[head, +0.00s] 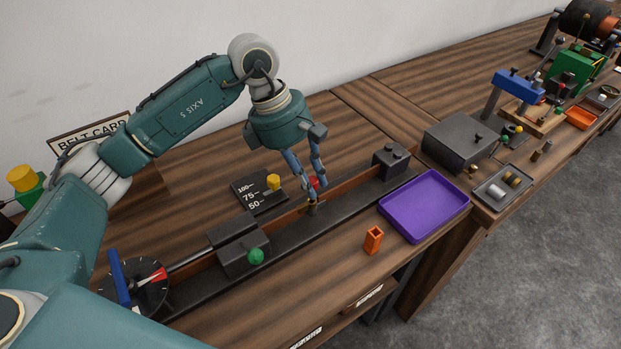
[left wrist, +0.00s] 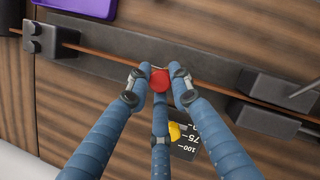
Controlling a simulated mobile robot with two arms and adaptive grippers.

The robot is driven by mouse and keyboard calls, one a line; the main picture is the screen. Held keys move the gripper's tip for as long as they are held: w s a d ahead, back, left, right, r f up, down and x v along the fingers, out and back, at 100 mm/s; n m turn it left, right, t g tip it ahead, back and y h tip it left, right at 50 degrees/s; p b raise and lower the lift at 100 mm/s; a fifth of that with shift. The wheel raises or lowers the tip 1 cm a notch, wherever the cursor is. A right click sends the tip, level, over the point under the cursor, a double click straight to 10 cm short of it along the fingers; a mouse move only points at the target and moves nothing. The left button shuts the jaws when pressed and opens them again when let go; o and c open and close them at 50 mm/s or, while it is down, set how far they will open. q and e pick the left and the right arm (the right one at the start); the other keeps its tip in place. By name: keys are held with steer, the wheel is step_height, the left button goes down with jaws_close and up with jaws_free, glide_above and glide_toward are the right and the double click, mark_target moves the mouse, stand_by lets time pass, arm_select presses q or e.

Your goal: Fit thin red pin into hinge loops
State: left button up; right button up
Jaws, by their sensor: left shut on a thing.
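My left gripper (head: 314,192) points down over the brown belt (head: 285,219) and is shut on the thin red pin (head: 313,182). The brassy hinge loops (head: 310,208) show at the belt just beneath the fingertips. I cannot tell whether the pin's tip is inside them. My right gripper is not in view.
A dark block with a green knob (head: 256,256) and a smaller dark block (head: 391,160) flank the spot along the rail. A purple tray (head: 425,204) and an orange holder (head: 373,240) stand in front. A numbered black plate (head: 252,200) with a yellow pointer (head: 273,182) lies behind.

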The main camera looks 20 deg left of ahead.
arm_select(q)
steer(key=shift+b, duration=0.4)
stand_by(0.6)
steer(key=shift+f+b, duration=1.55)
steer(key=shift+f, duration=0.15)
steer(key=o, duration=1.1)
steer(key=shift+c, duration=0.2)
steer(key=v, duration=1.2)
